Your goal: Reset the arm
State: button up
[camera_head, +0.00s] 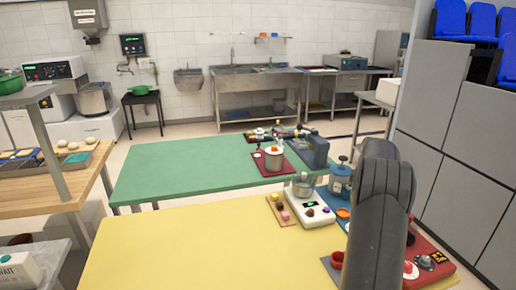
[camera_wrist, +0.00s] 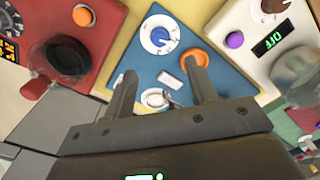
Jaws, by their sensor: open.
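My gripper (camera_wrist: 162,84) is open in the wrist view, its two dark fingers spread apart with nothing seen between them but the panel beyond. The fingers point at a blue panel (camera_wrist: 133,62) with a white-and-blue dial (camera_wrist: 159,34), an orange ring (camera_wrist: 195,55) and a small white tag. In the head view my arm rises at the right over the yellow table (camera_head: 180,245), bent at the top. My gripper is hidden there.
A red unit (camera_head: 440,270) and a white unit (camera_head: 322,214) with a metal bowl flank my arm. A blue device (camera_head: 341,180) stands just behind. A green table (camera_head: 170,170) lies beyond. Grey cabinets (camera_head: 465,140) line the right. The yellow table's left part is clear.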

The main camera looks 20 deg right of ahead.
jog(key=s+a+r+n+t, duration=0.15)
jog(key=s+a+r, duration=0.25)
jog(key=a+r, duration=0.7)
jog(key=s+a+r+n+t, duration=0.15)
jog(key=s+a+r, duration=0.45)
jog(key=a, duration=0.9)
jog(key=s+a+f+n+t, duration=0.1)
jog(key=s+a+n, duration=0.1)
jog(key=s+a, duration=0.6)
jog(key=s+a+f+n+t, duration=0.1)
jog(key=s+a+n, duration=0.2)
jog(key=s+a, duration=0.6)
jog(key=s, duration=0.5)
jog(key=shift+s+t, duration=0.15)
jog(key=shift+t, duration=0.15)
jog(key=shift+a, duration=0.1)
